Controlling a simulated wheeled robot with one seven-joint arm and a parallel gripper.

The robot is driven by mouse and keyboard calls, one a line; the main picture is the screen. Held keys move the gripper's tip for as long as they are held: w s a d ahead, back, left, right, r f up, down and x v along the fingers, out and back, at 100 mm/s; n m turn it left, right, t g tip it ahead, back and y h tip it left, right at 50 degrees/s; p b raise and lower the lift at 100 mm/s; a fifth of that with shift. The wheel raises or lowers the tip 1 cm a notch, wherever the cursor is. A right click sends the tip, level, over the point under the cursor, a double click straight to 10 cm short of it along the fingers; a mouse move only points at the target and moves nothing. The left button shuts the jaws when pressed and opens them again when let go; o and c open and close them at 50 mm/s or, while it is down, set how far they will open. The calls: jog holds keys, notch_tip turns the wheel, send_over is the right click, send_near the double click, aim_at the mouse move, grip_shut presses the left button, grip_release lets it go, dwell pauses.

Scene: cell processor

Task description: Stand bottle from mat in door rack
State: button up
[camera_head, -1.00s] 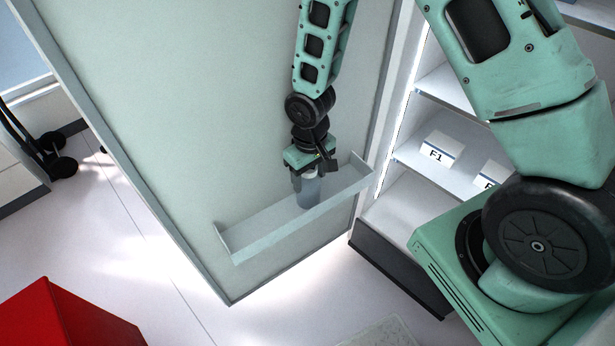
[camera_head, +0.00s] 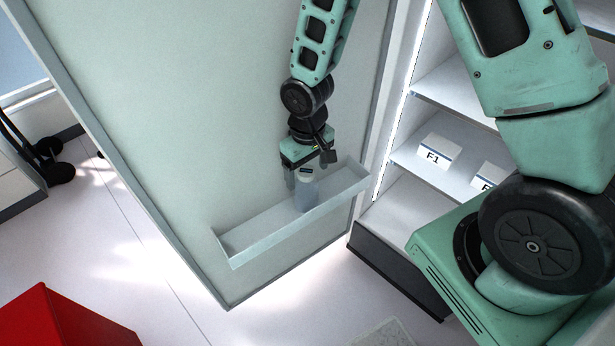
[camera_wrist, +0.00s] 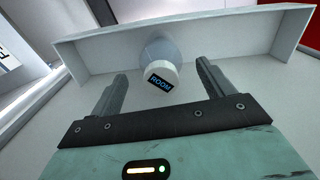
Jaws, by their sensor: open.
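The bottle (camera_head: 306,193) is translucent with a pale cap and stands upright in the door rack (camera_head: 262,232), toward the rack's right end. In the wrist view the bottle (camera_wrist: 159,58) shows its white cap with a dark label reading "ROOM", in front of the rack's wall (camera_wrist: 225,40). My gripper (camera_head: 303,170) is just above and behind the bottle, on the door side. In the wrist view my gripper (camera_wrist: 162,82) is open, its fingers on either side of the cap and apart from it. The mat is not clearly identifiable.
The open door (camera_head: 190,120) carries the rack. A red box (camera_head: 65,320) is at the lower left. The rack's left part is empty.

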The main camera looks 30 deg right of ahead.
notch_tip(320, 180, up, 8)
jog(key=shift+f, duration=0.1)
jog(key=s+a+r+n, duration=0.1)
jog(key=s+a+r, duration=0.2)
jog(key=s, duration=0.3)
jog(key=s+a+r+n, duration=0.2)
jog(key=s+a+r, duration=0.1)
jog(key=s, duration=0.4)
jog(key=s+a+r+n, duration=0.2)
jog(key=s+a+r, duration=0.1)
jog(key=s+r, duration=0.2)
jog(key=shift+s+a+r+y, duration=0.15)
jog(key=shift+s+r+y, duration=0.15)
jog(key=shift+s, duration=0.95)
